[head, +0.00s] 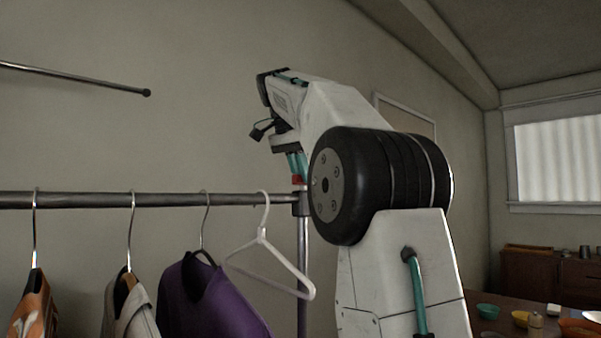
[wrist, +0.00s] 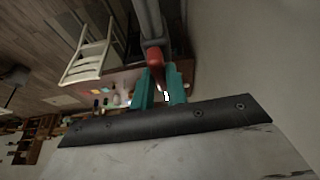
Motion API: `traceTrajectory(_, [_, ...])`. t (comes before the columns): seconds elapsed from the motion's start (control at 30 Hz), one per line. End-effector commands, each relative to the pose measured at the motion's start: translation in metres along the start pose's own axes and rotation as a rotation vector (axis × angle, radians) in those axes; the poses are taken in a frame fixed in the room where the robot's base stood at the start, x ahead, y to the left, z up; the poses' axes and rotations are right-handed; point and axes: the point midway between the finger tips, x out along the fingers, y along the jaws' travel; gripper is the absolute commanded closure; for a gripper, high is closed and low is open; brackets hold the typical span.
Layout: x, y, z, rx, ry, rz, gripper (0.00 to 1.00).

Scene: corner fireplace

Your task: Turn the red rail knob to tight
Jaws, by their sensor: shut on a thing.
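The red rail knob (head: 297,181) sits at the top of the clothes rack's upright post, where the rail (head: 90,199) ends. My gripper (head: 297,165) comes down on it from above, its teal fingers just over the rail joint. In the wrist view the red knob (wrist: 155,56) is between the two teal fingertips of my gripper (wrist: 158,76), with the grey post (wrist: 149,20) beyond it. The fingers are shut on the knob. The knob's lower part is hard to see in the head view, and no tight marking is readable.
A white hanger (head: 268,250) hangs close to the post. A purple garment (head: 212,300), a pale jacket (head: 130,308) and an orange garment (head: 32,305) hang further left. A separate bar (head: 75,76) is above the rail. A table with bowls (head: 488,311) stands lower right.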

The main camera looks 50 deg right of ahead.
Motion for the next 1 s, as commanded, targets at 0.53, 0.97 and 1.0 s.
traceTrajectory(0.53, [-0.0003,-0.0007,0.0,0.049,0.0,0.018,1.0])
traceTrajectory(0.97, [0.0,-0.0004,-0.0001,0.048,0.0,0.019,0.64])
traceTrajectory(1.0, [-0.0002,-0.0005,-0.0002,0.048,0.0,0.019,0.64])
